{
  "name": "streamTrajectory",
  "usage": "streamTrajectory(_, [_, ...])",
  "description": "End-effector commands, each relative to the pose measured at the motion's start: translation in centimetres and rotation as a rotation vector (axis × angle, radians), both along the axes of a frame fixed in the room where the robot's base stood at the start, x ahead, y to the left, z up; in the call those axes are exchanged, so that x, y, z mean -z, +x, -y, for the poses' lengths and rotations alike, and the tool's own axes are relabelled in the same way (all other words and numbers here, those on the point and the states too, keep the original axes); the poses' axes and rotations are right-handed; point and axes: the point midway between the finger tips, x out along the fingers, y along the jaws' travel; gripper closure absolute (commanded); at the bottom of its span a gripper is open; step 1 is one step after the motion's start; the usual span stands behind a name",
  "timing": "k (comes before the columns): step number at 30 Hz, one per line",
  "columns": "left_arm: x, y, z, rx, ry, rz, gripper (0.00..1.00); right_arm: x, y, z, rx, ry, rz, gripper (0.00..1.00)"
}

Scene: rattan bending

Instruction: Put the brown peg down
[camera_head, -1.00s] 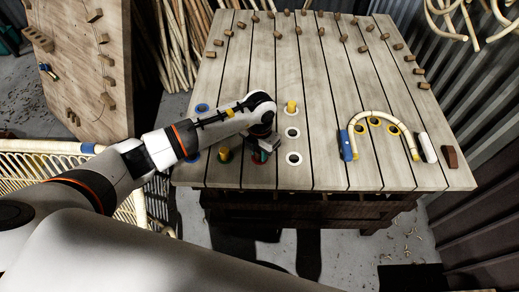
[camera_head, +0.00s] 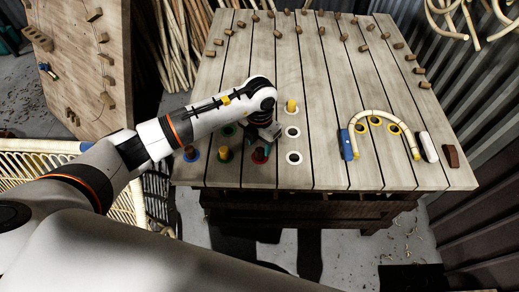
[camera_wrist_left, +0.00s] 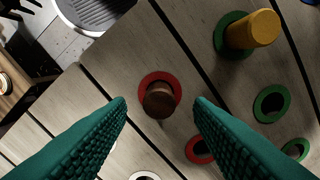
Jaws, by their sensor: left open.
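The brown peg (camera_wrist_left: 160,101) stands in a red-ringed hole in the wooden table (camera_head: 340,90). In the head view the peg (camera_head: 260,155) shows small and dark, just below my left gripper (camera_head: 264,134). In the left wrist view my left gripper (camera_wrist_left: 160,104) is open, with one green ribbed finger on each side of the peg and a gap to both. The peg is clear of the fingers. My right gripper is not in view.
A yellow peg (camera_wrist_left: 252,30) stands in a green-ringed hole beside the brown one. Another yellow peg (camera_head: 291,106) stands farther back. White-ringed holes (camera_head: 293,158) lie to the right. A bent rattan arch (camera_head: 382,116) and a blue block (camera_head: 346,145) occupy the table's right side.

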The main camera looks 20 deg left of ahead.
Motion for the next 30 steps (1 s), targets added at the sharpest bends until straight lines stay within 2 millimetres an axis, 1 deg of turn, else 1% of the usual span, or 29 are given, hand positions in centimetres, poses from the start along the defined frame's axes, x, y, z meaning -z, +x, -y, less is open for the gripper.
streamTrajectory(1, [-1.1,0.1,-0.1,0.001,0.0,0.006,0.53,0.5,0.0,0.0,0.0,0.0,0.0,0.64])
streamTrajectory(3, [-2.6,0.1,0.0,0.001,0.0,0.005,0.53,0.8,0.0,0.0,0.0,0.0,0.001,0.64])
streamTrajectory(6, [-4.7,0.1,0.0,0.001,-0.001,0.005,0.53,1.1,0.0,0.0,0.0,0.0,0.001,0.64])
streamTrajectory(9, [-6.3,0.1,0.0,-0.001,-0.001,0.004,0.53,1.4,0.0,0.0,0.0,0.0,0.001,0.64])
streamTrajectory(12, [-7.5,0.1,0.0,0.0,-0.001,0.003,0.53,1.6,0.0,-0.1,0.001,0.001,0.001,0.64])
streamTrajectory(18, [-8.3,0.0,0.0,-0.001,0.0,0.0,0.53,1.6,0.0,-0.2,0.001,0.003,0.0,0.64])
streamTrajectory(30, [-8.3,0.0,0.0,-0.001,-0.001,0.0,0.53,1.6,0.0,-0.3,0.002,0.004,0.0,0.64])
